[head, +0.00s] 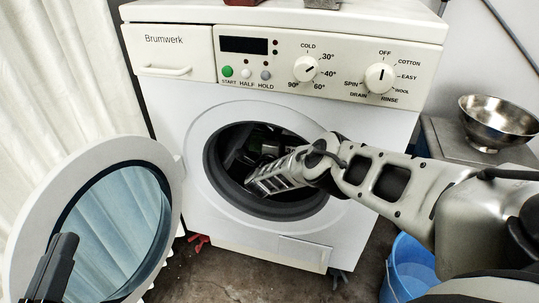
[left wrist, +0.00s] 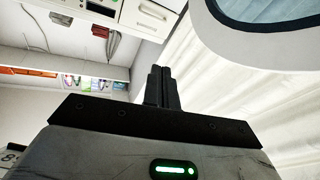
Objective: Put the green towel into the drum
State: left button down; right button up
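The washing machine's round door (head: 20,215) stands open to the left, and the dark drum (head: 300,208) faces me. My right arm reaches across from the right, and its gripper (head: 262,150) is inside the drum opening. Its fingertips are dark and partly hidden, so I cannot tell whether they are open or shut. A small dark green patch (head: 257,132) shows beside that gripper inside the drum; it may be the green towel, mostly hidden. My left gripper (head: 66,240) is in front of the open door. In the left wrist view its fingers (left wrist: 162,72) are together with nothing between them.
A blue bucket (head: 408,268) stands on the floor at right. A metal bowl (head: 497,120) sits on a stand beside the machine. A pale curtain (head: 60,80) hangs at left. Red and grey things lie on the machine's top. A small red thing (head: 199,243) lies on the floor.

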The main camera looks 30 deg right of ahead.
pick_arm(q)
jog(key=shift+s+a+f+n+g+y+p, duration=0.15)
jog(key=shift+s+f+g+y+p, duration=0.3)
jog(key=shift+f+g+p, duration=0.4)
jog(key=shift+s+d+f+n+g+y+p, duration=0.1)
jog(key=shift+s+f+n+g+y+p, duration=0.15)
jog(key=shift+f+g+y+p, duration=0.6)
jog(key=shift+s+a+f+n+g+y+p, duration=0.1)
jog(key=shift+s+f+g+p, duration=0.35)
jog(key=shift+f+p, duration=0.75)
pick_arm(e)
jog(key=v, duration=1.1)
jog(key=shift+s+a, duration=0.2)
jog(key=shift+a, duration=0.1)
pick_arm(q)
jog(key=shift+r, duration=0.15)
jog(key=shift+r, duration=0.1)
